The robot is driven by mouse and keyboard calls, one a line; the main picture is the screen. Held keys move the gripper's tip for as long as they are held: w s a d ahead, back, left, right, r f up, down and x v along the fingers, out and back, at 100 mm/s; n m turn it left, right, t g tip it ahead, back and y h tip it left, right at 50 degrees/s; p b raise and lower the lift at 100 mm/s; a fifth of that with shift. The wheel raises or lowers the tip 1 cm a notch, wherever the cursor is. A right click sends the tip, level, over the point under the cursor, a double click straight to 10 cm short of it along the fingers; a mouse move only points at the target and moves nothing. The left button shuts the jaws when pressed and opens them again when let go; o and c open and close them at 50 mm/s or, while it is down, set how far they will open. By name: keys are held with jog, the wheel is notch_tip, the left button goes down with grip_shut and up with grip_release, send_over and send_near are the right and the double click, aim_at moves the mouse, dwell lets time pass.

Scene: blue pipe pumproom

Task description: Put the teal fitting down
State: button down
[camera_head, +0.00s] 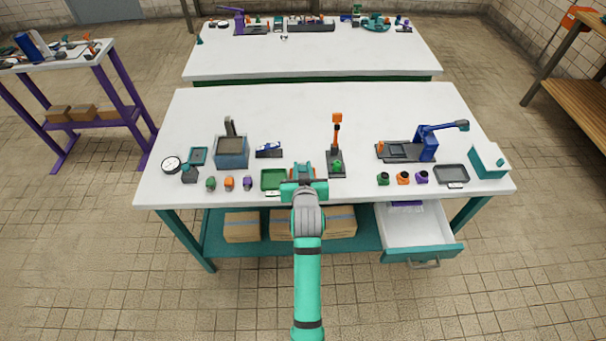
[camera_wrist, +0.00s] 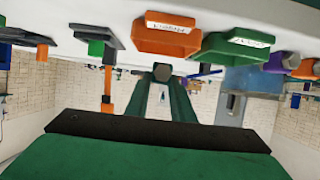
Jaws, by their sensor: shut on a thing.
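My gripper (camera_wrist: 163,82) is shut on a small dark teal fitting (camera_wrist: 162,72), which shows between the fingertips in the wrist view. In the head view, my gripper (camera_head: 305,172) is over the front middle of the white workbench (camera_head: 290,120) and hides the fitting. A green tray (camera_head: 273,180) lies just left of my gripper. An orange tray (camera_wrist: 167,36) shows beyond the fingertips in the wrist view, beside the green tray (camera_wrist: 243,46); both carry labels. I cannot tell the fitting's height above the bench.
A black stand with an orange post (camera_head: 337,135) and a green fitting (camera_head: 337,166) stands close right. Small fittings (camera_head: 229,183) line the front edge at left, more (camera_head: 403,177) at right. An open drawer (camera_head: 415,232) juts out below right. A bare strip lies along the bench's back.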

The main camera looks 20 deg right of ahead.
jog(key=shift+w+d+f, duration=0.15)
jog(key=shift+w+f, duration=0.05)
jog(key=shift+f, duration=1.6)
jog(key=shift+f, duration=0.1)
jog(key=c, duration=1.5)
grip_release()
jog(key=shift+f, duration=0.1)
jog(key=shift+c, duration=0.2)
